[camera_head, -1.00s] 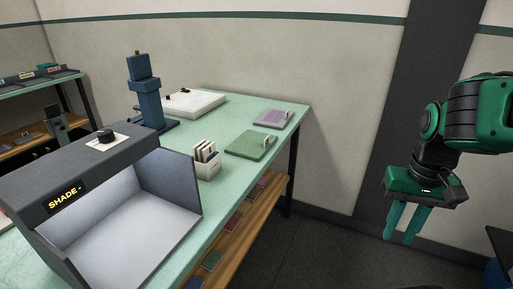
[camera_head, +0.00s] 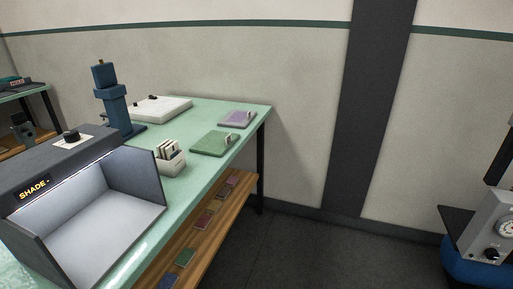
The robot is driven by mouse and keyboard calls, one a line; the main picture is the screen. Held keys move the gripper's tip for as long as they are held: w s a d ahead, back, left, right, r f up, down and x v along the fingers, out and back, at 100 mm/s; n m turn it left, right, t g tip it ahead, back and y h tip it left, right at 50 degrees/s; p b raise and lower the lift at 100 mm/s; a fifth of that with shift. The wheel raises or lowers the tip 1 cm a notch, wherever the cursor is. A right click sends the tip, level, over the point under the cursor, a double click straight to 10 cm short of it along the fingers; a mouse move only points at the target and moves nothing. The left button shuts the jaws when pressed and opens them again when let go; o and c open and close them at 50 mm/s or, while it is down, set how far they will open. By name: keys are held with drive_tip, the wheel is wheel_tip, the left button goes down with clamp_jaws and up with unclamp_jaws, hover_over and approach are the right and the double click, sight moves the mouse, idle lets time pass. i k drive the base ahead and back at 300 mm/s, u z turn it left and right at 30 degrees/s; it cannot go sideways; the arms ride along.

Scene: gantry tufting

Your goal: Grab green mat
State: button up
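The green mat (camera_head: 209,146) lies flat on the light green tabletop, near its right edge. A small pale upright piece stands on the mat's right side. A purple mat (camera_head: 233,120) with a similar piece lies behind it, towards the table's far right corner. My gripper is not in view.
On the light green table (camera_head: 190,182) stand a grey shade box (camera_head: 118,205), a white holder (camera_head: 172,165) with cards, a blue device (camera_head: 113,105) and a white board (camera_head: 160,108). A wooden shelf (camera_head: 178,240) below holds several small swatches.

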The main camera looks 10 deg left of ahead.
sight(216, 143)
drive_tip(key=z, duration=0.45)
drive_tip(key=k, duration=0.55)
drive_tip(key=z, duration=0.55)
drive_tip(key=i, duration=0.95)
drive_tip(key=u, duration=0.5)
drive_tip(key=i, duration=1.15)
drive_tip(key=u, duration=1.1)
drive_tip(key=i, duration=0.75)
drive_tip(key=u, duration=0.6)
drive_tip(key=i, duration=0.5)
drive_tip(key=z, duration=0.1)
